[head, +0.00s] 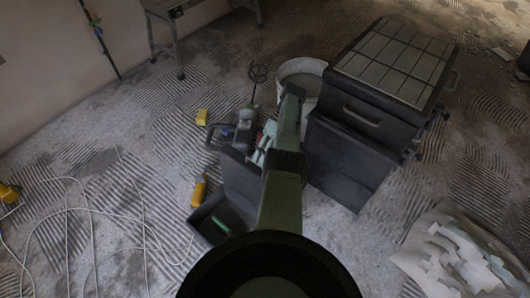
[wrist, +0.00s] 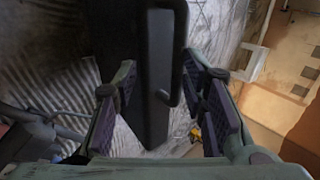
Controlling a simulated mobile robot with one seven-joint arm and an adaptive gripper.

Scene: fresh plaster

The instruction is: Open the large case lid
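The large case (head: 345,148) is a dark box right of centre in the head view. Its top (head: 398,58) has a pale tiled grid and looks closed, and a handle (head: 362,115) shows on its near side. In the wrist view, my gripper (wrist: 160,75) is open, with its purple-padded fingers on either side of a long dark part (wrist: 160,110) with a rounded edge. I cannot tell whether this is the case's lid, or whether the fingers touch it. In the head view my arm reaches to the case's left side and the gripper itself is hidden.
Pale cables (head: 90,212) cross the floor at left. A trestle (head: 170,12) stands at the back.

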